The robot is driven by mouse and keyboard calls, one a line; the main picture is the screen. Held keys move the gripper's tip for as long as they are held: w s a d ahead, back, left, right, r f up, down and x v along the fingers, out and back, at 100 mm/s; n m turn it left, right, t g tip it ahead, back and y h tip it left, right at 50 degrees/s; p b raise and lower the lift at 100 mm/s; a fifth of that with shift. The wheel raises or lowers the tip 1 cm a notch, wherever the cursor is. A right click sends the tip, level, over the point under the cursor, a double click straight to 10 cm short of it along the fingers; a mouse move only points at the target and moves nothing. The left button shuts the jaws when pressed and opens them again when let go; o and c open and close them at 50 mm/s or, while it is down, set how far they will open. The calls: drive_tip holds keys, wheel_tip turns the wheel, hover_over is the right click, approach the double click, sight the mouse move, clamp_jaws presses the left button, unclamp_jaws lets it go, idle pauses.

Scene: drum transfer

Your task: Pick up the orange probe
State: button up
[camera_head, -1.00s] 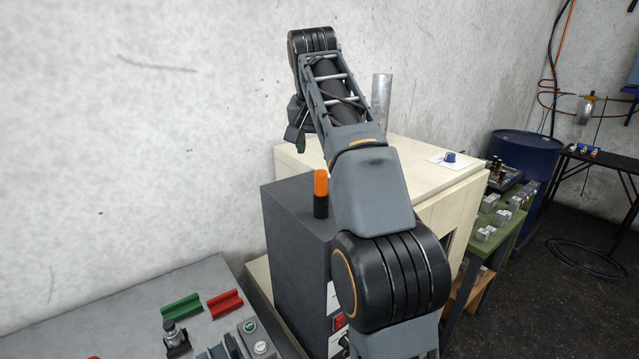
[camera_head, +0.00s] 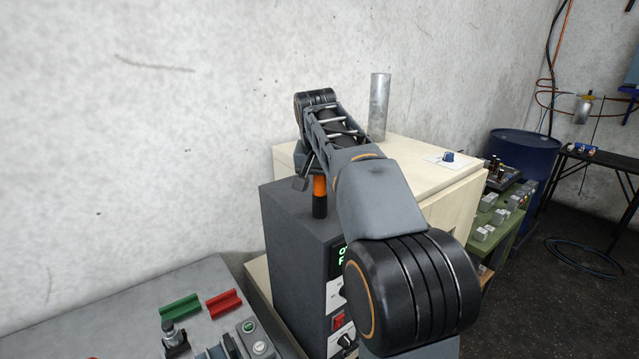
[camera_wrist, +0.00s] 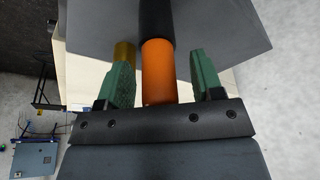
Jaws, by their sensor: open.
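The orange probe (camera_head: 319,187) has an orange upper part and a black lower part. It stands upright on top of the dark grey box (camera_head: 290,222). In the wrist view the orange part (camera_wrist: 158,68) lies between the two green jaw pads of my gripper (camera_wrist: 162,80), with a gap on each side. My gripper is open and around the probe, not closed on it. In the head view my arm hides most of the gripper and the top of the probe.
A cream cabinet (camera_head: 425,160) stands behind the dark box, with a metal cylinder (camera_head: 379,105) on top. A grey panel (camera_head: 140,330) with green and red holders (camera_head: 224,303) is at lower left. The concrete wall is close behind. A blue drum (camera_head: 527,165) stands at right.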

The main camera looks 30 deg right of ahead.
drive_tip(key=shift+f, duration=0.15)
drive_tip(key=shift+c, duration=0.3)
drive_tip(key=c, duration=1)
drive_tip(key=shift+o, duration=0.2)
